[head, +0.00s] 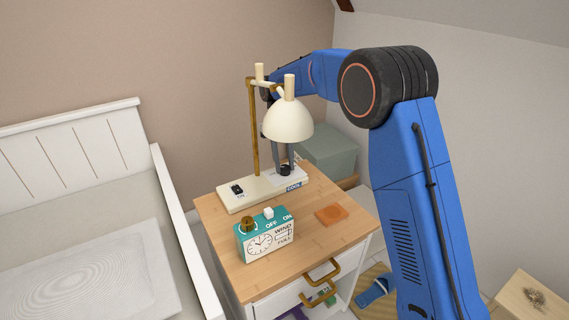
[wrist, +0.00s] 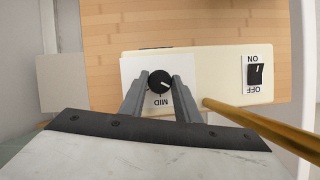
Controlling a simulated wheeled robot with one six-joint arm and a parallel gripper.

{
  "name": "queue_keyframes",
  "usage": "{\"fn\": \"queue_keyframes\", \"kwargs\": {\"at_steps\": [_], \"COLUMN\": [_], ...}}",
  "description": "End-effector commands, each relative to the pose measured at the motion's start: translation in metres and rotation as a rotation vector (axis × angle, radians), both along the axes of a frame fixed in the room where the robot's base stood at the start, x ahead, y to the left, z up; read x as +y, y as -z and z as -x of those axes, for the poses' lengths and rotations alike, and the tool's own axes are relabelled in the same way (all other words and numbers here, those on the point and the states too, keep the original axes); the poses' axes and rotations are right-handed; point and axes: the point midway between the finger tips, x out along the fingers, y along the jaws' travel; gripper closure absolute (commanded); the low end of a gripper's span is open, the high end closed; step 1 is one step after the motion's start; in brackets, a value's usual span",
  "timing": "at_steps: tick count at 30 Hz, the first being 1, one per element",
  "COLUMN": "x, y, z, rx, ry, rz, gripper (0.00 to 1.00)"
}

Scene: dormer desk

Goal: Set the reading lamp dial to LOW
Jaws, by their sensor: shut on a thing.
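The reading lamp has a cream shade (head: 288,120), a brass pole (head: 254,130) and a cream base (head: 240,200) on the nightstand. Its black round dial (wrist: 158,77) sits on a white panel (wrist: 130,69) and also shows below the shade in the head view (head: 285,170). A white pointer mark on the dial points right and slightly down in the wrist view. The word MID is printed beside the dial; no LOW label is visible. My gripper (wrist: 159,81) is shut on the dial, a grey finger on each side. The shade partly hides the gripper (head: 284,157) in the head view.
A black rocker switch (wrist: 255,74) marked ON and OFF is on the base. A teal clock box (head: 266,238) and an orange coaster (head: 331,215) are on the wooden nightstand top (head: 215,225). A green-grey box (head: 328,150) stands behind; a bed (head: 75,240) is at left.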

Motion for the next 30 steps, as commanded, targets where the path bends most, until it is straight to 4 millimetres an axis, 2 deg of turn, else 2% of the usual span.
{"fn": "queue_keyframes", "kwargs": {"at_steps": [17,18,20,30], "x": [0.0001,0.0001,0.0001,0.0005], "y": [-0.0005,-0.0004,-0.0004,-0.0013], "z": [-0.0006,-0.0006,-0.0006,-0.0007], "rx": [-0.003,-0.003,-0.002,-0.002], "ry": [-0.036,-0.036,-0.036,-0.036], "rz": [-0.001,-0.001,0.000,0.000], "gripper": [0.93,0.69,0.54,0.52]}}
